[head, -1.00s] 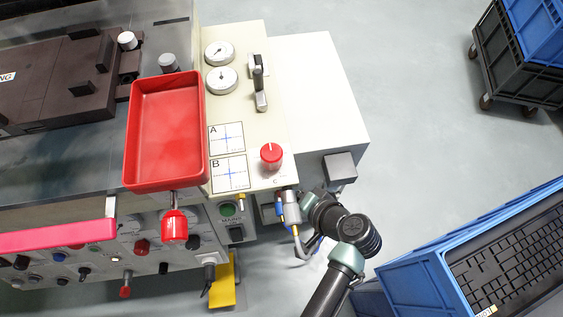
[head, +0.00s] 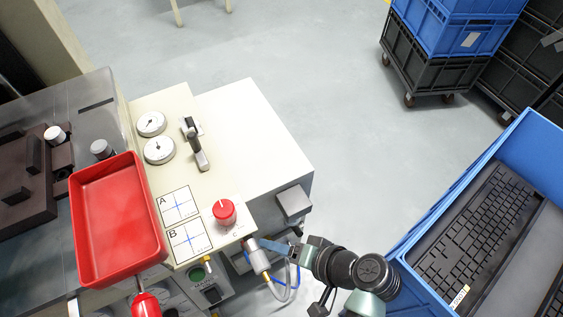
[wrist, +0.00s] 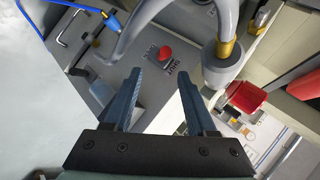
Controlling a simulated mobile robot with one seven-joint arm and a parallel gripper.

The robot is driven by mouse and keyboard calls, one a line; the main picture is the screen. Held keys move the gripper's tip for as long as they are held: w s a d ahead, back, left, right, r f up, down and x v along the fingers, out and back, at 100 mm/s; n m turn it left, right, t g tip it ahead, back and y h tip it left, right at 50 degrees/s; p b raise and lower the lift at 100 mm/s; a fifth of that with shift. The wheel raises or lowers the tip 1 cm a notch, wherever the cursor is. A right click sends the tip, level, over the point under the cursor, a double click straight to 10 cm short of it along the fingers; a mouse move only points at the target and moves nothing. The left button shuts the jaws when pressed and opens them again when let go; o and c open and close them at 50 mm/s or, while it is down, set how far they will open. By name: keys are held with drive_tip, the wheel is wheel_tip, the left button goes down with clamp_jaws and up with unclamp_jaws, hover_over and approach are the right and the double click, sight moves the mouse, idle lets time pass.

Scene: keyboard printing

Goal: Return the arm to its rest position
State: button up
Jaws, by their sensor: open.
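My arm is at the bottom of the head view, with my gripper (head: 270,247) pointing left beside the front corner of the machine. In the wrist view my gripper (wrist: 160,95) shows two blue fingers set wide apart with nothing between them. Beyond the fingers is the machine's grey side panel with a red button (wrist: 165,53). In the head view the fingertips are partly hidden near a hose fitting (head: 258,258), and I cannot tell whether they touch it.
The machine has a red tray (head: 118,222), a red knob (head: 224,212) and a lever (head: 197,150). A blue crate (head: 416,262) holding a black keyboard (head: 470,235) stands close on the right. Stacked crates (head: 440,60) stand behind. Grey floor (head: 345,150) between is clear.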

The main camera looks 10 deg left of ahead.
drive_tip(key=w+d+r+n+t+h, duration=0.1)
drive_tip(key=w+r+t+h, duration=0.15)
drive_tip(key=w+r, duration=0.35)
drive_tip(key=w+d+r+t+h, duration=0.1)
drive_tip(key=w+r+t, duration=0.2)
drive_tip(key=w+r, duration=0.3)
drive_tip(key=w+d+r+t+h, duration=0.1)
drive_tip(key=w+r+t, duration=0.2)
drive_tip(key=r, duration=0.6)
drive_tip(key=w+r+t+h, duration=0.15)
drive_tip(key=w+r, duration=0.25)
drive_tip(key=r, duration=0.5)
wheel_tip(320, 180, up, 19)
drive_tip(key=s+t+h, duration=0.1)
drive_tip(key=s+t, duration=0.2)
drive_tip(key=t, duration=0.4)
drive_tip(key=s+r+t+h+p, duration=0.1)
drive_tip(key=s+r+t+p, duration=0.15)
drive_tip(key=s+r, duration=0.55)
drive_tip(key=s+r+t+h+p, duration=0.1)
drive_tip(key=s+r+t, duration=0.3)
drive_tip(key=r, duration=0.8)
wheel_tip(320, 180, up, 15)
drive_tip(key=p, duration=1.4)
drive_tip(key=shift+w+n+p, duration=0.2)
drive_tip(key=shift+n+p, duration=0.15)
drive_tip(key=shift+n, duration=0.05)
drive_tip(key=shift+f, duration=0.2)
drive_tip(key=shift+c, duration=0.4)
drive_tip(key=shift+c, duration=0.2)
